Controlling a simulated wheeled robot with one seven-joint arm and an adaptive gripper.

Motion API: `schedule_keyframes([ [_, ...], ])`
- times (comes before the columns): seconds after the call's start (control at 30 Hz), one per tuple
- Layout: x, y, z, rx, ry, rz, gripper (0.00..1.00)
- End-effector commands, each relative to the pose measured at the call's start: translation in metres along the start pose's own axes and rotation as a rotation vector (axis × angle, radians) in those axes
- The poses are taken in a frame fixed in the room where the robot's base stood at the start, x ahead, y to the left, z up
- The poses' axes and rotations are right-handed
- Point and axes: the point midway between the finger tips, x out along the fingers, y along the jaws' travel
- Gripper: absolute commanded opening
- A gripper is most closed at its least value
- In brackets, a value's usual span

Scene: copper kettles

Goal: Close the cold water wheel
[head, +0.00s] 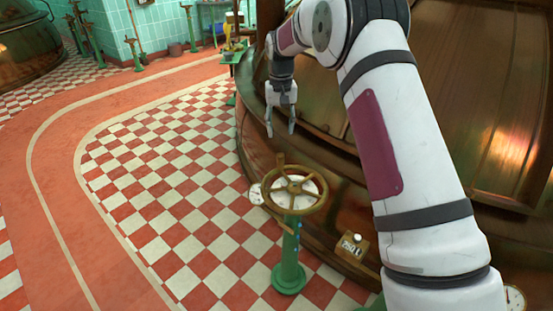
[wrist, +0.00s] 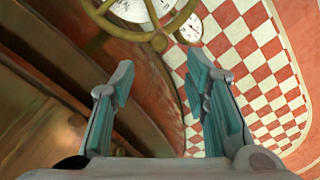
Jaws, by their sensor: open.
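A brass handwheel (head: 295,190) with spokes sits on a green pedestal (head: 290,262) beside the copper kettle; whether it is the cold water wheel I cannot read. In the head view my gripper (head: 281,130) is above and behind the wheel, pointing down, apart from it. In the wrist view the wheel (wrist: 158,22) shows at the top, beyond the fingertips, partly cut off by the picture edge. My gripper (wrist: 160,80) is open with nothing between its teal-padded fingers.
The large copper kettle (head: 470,90) fills the right side, close to my arm. A small box with a counter and white knob (head: 355,245) sits right of the wheel. Round white gauges (head: 256,194) are near the wheel. The checkered floor (head: 165,190) at left is clear.

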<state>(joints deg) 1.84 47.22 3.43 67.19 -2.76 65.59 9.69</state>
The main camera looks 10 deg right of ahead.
Motion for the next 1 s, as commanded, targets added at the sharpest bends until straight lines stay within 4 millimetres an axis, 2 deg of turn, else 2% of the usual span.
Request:
schedule_keyframes([
  [0.3,0.064,0.000,0.001,-0.001,-0.004,0.001,0.42],
  [0.53,0.103,0.000,0.001,-0.001,-0.003,0.001,0.42],
  [0.73,0.119,0.000,0.001,0.000,-0.002,0.000,0.42],
  [1.0,0.122,0.000,0.001,0.000,-0.001,0.000,0.42],
])
